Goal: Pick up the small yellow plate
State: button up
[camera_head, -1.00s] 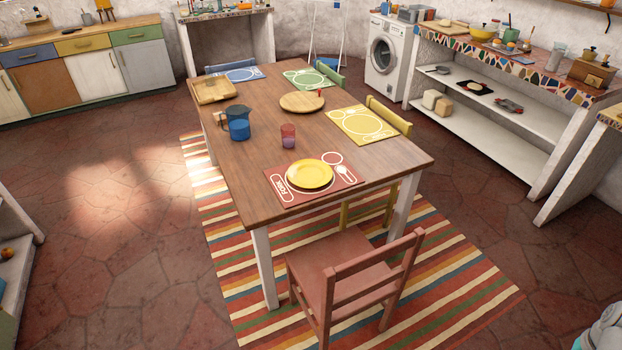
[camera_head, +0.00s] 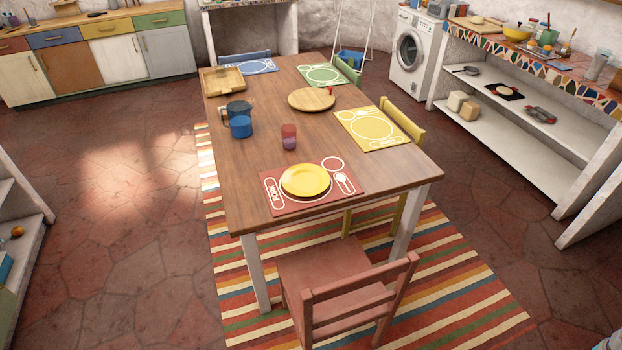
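A yellow plate (camera_head: 306,180) lies on a red placemat (camera_head: 284,204) at the near end of the wooden table (camera_head: 260,160). The placemat has white outlines of cutlery and a cup. My gripper is not in view. Only a small pale shape, perhaps part of my arm, shows at the bottom right corner.
A red chair (camera_head: 346,305) stands at the table's near side, a yellow chair (camera_head: 402,118) at its right. The floor left of the striped rug (camera_head: 300,238) is clear.

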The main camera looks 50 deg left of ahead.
aim_at(301, 180)
jog(key=z, duration=0.05)
jog(key=i, duration=2.9)
jog(key=u, duration=2.35)
